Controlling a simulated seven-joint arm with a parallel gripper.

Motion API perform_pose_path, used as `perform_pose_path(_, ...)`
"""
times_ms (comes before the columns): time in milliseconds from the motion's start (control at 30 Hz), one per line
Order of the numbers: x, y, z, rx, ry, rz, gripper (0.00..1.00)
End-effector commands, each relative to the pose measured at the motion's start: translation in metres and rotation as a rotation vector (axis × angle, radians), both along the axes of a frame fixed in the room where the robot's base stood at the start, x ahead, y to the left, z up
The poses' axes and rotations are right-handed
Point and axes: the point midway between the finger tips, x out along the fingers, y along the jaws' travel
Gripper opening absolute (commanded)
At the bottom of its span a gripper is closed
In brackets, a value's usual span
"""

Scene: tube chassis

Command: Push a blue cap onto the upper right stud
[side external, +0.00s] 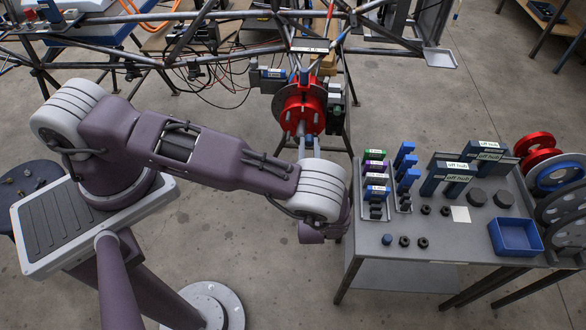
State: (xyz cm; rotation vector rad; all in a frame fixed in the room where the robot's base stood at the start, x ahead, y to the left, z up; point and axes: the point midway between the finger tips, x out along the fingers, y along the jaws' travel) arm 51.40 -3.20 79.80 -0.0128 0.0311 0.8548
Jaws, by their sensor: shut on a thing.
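The red hub (312,101) is mounted on the tube chassis at the top centre. Pale rods (302,142) stick out from it toward my wrist. Which one is the upper right stud cannot be made out. A small blue piece (303,76) shows at the hub's top edge; I cannot tell if it is a cap on a stud. A blue cap (387,239) stands on the grey cart's front left. My arm reaches across to just below the hub. My wrist hides my gripper's jaws and anything between them.
The grey cart (440,258) at right carries a blue bin (515,236), black nuts (422,242), a white square (460,214) and trays of labelled blocks (376,192). Red and grey discs (562,207) stand at its right end. Chassis tubes and loose cables (235,90) surround the hub's left.

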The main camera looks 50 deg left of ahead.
Motion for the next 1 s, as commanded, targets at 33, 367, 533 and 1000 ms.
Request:
perform_pose_path(33, 0.004, -0.004, 0.003, 0.014, -0.011, -0.036, 0.00)
perform_pose_path(367, 0.021, 0.004, 0.006, 0.023, -0.025, -0.070, 0.00)
perform_pose_path(533, 0.033, 0.017, 0.006, 0.024, -0.026, -0.068, 0.00)
perform_pose_path(1000, 0.038, 0.021, 0.005, 0.023, -0.024, -0.069, 0.00)
